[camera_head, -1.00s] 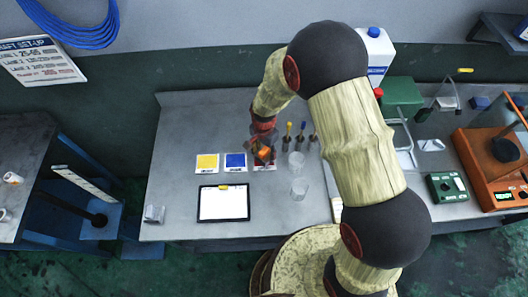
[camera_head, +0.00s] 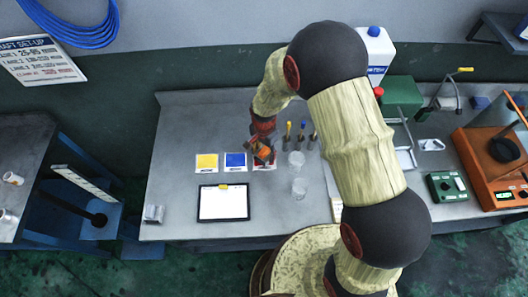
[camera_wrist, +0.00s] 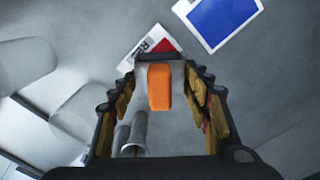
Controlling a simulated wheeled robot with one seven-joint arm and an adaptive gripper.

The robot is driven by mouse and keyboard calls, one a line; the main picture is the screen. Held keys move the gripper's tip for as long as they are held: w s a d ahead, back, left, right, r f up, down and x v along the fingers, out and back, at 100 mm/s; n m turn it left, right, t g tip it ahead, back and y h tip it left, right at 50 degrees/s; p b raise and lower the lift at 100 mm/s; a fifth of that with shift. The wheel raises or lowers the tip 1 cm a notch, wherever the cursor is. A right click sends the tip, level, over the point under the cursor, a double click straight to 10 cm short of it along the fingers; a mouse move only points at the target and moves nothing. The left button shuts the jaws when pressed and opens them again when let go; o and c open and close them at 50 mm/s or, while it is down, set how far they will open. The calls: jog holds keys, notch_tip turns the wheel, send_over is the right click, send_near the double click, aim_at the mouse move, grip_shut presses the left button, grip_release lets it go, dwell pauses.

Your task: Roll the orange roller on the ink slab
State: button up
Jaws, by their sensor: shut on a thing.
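In the wrist view the roller's orange handle (camera_wrist: 160,88) sits between the fingers. The red ink slab (camera_wrist: 163,46) with its printed white label shows just beyond it, partly hidden by the gripper and roller. I cannot tell whether the roller touches the slab. The blue slab (camera_head: 236,161) and yellow slab (camera_head: 207,162) lie to its left; the blue one also shows in the wrist view (camera_wrist: 222,18).
Dark holders with yellow- and blue-topped tools (camera_head: 301,130) stand right of my gripper. Clear cups (camera_head: 299,188) stand in front of them. A clipboard (camera_head: 223,207) lies in front of the slabs. The bench's left part is mostly clear.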

aim_at(264, 151)
jog(key=shift+r+p, duration=2.2)
jog(key=shift+r, duration=1.3)
jog(key=shift+s+f, duration=0.1)
